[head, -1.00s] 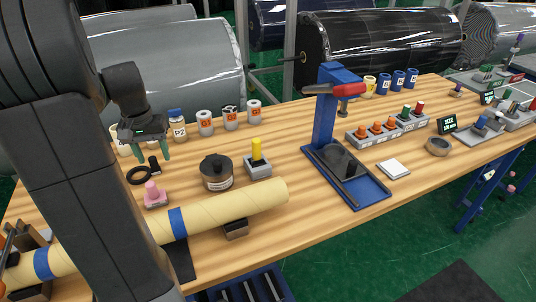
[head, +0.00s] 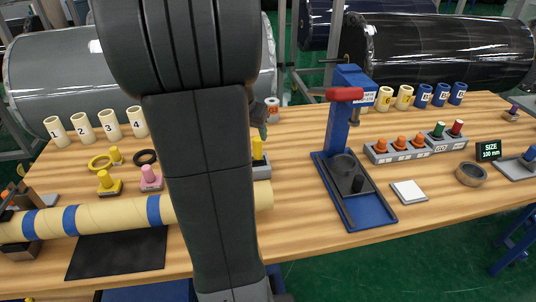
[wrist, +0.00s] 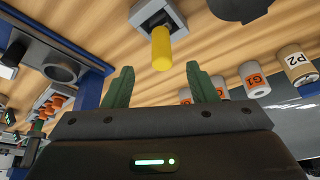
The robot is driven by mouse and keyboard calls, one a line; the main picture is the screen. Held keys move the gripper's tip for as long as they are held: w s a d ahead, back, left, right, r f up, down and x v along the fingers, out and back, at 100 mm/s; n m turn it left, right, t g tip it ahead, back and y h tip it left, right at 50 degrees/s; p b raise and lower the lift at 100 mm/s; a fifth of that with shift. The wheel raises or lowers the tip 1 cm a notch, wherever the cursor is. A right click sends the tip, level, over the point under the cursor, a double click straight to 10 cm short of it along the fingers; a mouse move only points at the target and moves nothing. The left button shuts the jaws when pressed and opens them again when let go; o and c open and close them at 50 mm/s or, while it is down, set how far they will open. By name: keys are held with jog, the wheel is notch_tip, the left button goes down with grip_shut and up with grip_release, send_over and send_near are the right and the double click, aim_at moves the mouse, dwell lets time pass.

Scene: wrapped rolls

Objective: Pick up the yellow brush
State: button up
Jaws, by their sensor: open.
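The yellow brush (head: 258,149) shows as an upright yellow handle in a grey block holder (head: 262,172), partly hidden behind my arm in the head view. In the wrist view the yellow handle (wrist: 161,48) lies ahead of my gripper (wrist: 160,82), lined up between its two green fingers. The grey holder (wrist: 172,16) is beyond it. The fingers are apart with nothing between them. In the head view my gripper is mostly hidden by my arm; only a green fingertip shows, close to the handle.
A dark round pot (wrist: 238,8) stands beside the holder. The cardboard tube (head: 110,214) lies in front. A blue press stand (head: 345,120) is to the right. Numbered rolls (head: 110,124) and smaller yellow (head: 108,184) and pink (head: 150,178) pieces are left.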

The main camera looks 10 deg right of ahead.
aim_at(259, 149)
jog(key=x, duration=1.1)
jog(key=shift+w+p, duration=0.2)
jog(key=shift+p, duration=0.2)
jog(key=c, duration=1)
